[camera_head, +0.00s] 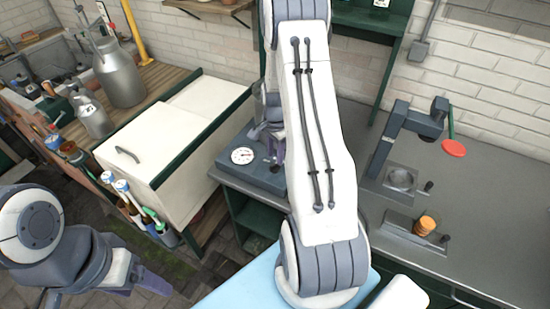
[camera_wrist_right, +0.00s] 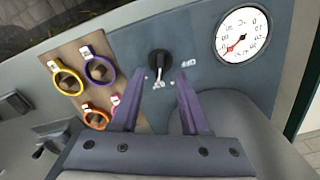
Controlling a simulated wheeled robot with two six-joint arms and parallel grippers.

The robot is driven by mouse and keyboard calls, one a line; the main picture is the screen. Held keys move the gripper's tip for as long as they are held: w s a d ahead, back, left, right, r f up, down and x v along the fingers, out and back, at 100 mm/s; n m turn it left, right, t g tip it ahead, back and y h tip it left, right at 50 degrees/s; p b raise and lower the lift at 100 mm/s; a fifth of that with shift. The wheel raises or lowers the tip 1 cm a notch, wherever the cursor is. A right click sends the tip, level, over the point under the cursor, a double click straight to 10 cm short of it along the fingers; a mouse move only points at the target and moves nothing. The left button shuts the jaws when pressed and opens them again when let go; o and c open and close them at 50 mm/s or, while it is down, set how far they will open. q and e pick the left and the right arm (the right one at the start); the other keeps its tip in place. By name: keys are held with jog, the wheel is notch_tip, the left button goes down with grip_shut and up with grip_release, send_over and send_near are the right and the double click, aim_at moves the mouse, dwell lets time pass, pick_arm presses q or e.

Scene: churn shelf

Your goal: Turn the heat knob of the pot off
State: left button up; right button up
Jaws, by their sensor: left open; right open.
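The heat knob (camera_wrist_right: 158,62) is a small black knob on a blue-grey panel (camera_wrist_right: 195,25), with white markings around it, one reading like OFF to its right. My right gripper (camera_wrist_right: 159,76) is open, its two purple fingers on either side of the knob's lower part. I cannot tell whether they touch it. A round white gauge (camera_wrist_right: 242,35) with a red needle sits right of the knob. In the head view the gauge (camera_head: 243,156) shows on the grey-blue unit (camera_head: 252,180), but my right arm hides the knob. My left gripper (camera_head: 140,277) is open and empty at the lower left.
A wooden board with yellow (camera_wrist_right: 68,82), purple (camera_wrist_right: 100,69) and orange (camera_wrist_right: 97,116) rings lies beside the panel. A white chest (camera_head: 150,150) stands left of the unit.

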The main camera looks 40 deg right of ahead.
aim_at(275, 164)
jog(key=shift+f+p, duration=0.35)
jog(key=shift+f, duration=1.45)
grip_shut()
